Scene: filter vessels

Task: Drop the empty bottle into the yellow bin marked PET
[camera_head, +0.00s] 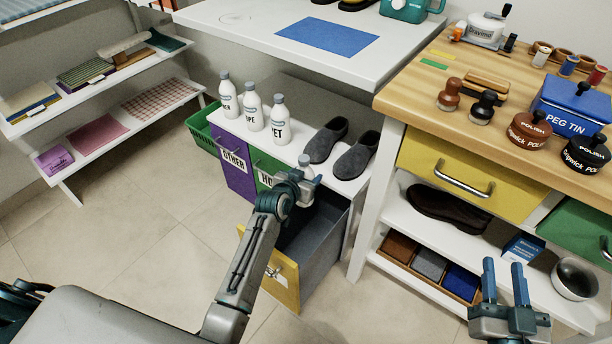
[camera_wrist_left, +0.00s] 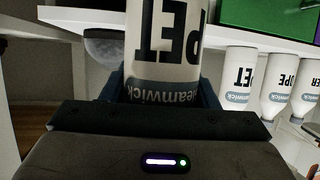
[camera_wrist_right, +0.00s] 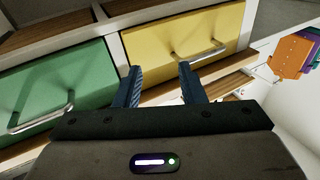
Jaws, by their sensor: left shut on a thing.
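My left gripper (camera_head: 302,186) is shut on a white bottle (camera_wrist_left: 163,45) with black PET lettering and a Steamwick band, filling the middle of the left wrist view. In the head view its grey cap (camera_head: 304,160) shows above the gripper; most of its body is hidden. The gripper appears over the back part of the pulled-out yellow bin (camera_head: 284,292), which has a grey inside (camera_head: 318,245). My left forearm covers part of the bin's front, and I cannot read a label there. My right gripper (camera_head: 505,282) is open and empty, front right; its parted fingers also show in the right wrist view (camera_wrist_right: 160,85).
Three white bottles (camera_head: 252,112) and grey slippers (camera_head: 355,155) stand on the cabinet top. Below are a purple OTHER bin (camera_head: 228,165) and a green bin (camera_head: 262,163). A workbench with a yellow drawer (camera_head: 440,180) stands right. The floor at left is clear.

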